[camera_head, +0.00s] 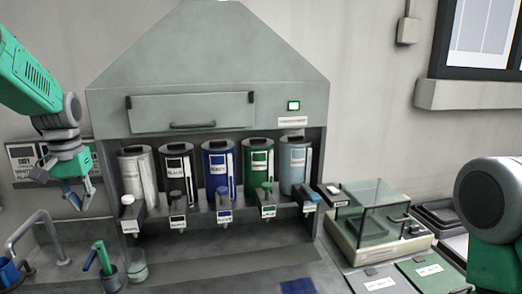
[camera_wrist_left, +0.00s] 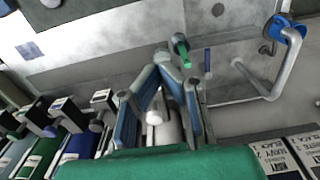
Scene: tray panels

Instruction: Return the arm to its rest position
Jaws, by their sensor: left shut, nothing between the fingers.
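My left arm (camera_head: 35,85) comes in from the upper left, green with a grey wrist. My left gripper (camera_head: 76,203) hangs in the air left of the dispenser cabinet, above the sink area. In the left wrist view its blue-padded fingers (camera_wrist_left: 163,62) converge at the tips, shut and empty. A white knob and part of a canister show behind them. Part of my right arm (camera_head: 485,200) shows at the right edge; its gripper is out of view.
A grey hooded cabinet (camera_head: 205,62) holds several coloured canisters with spouts. A glass-cased balance (camera_head: 375,225) stands at right.

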